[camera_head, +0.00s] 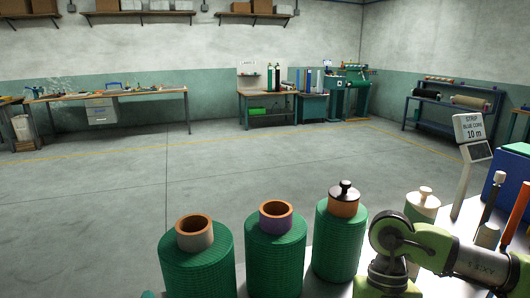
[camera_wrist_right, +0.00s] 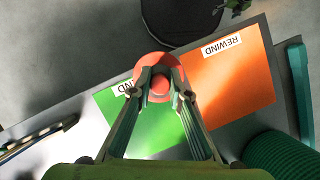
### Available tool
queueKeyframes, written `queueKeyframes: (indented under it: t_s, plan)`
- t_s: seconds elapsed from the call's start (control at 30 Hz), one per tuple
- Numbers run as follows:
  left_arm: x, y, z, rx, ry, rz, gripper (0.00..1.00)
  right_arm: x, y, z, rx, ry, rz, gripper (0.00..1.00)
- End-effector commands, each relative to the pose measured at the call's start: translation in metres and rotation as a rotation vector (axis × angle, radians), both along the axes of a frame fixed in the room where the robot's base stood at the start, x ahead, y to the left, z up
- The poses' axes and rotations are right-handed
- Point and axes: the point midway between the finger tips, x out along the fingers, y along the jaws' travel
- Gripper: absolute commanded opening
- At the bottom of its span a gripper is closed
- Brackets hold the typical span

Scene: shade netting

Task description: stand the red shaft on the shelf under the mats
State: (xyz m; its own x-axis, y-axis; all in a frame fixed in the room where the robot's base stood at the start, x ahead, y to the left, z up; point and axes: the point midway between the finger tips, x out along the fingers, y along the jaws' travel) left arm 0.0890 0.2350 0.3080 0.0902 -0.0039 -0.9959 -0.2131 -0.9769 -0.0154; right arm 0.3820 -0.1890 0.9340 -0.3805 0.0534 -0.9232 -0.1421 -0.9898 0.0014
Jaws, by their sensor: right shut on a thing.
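In the right wrist view my right gripper (camera_wrist_right: 160,86) is shut on the round top of a red piece, which I take to be the red shaft (camera_wrist_right: 147,65). I look down on it end-on, and its lower part is hidden. Behind it lie a green mat (camera_wrist_right: 150,138) and an orange mat (camera_wrist_right: 235,85) labelled REWIND; the green mat's label is partly covered. In the head view an orange-red rod (camera_head: 518,206) stands at the right edge; I cannot tell whether it is the same piece. The shelf is not clearly visible. My left gripper is not in view.
Three green net rolls stand in front: one with a pale core (camera_head: 195,260), one with a purple core (camera_head: 275,258), one with a black-knobbed plug (camera_head: 337,240). A cream knobbed piece (camera_head: 422,203), a sign (camera_head: 470,128) and a blue box (camera_head: 508,185) are at right. The floor beyond is clear.

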Motion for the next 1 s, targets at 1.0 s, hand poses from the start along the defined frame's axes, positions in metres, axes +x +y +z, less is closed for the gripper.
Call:
queueKeyframes:
  t_s: [1.0]
  plan:
    - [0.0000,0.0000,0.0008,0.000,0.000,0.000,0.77,0.0002,0.0003,-0.0022,0.001,-0.006,0.150,0.00]
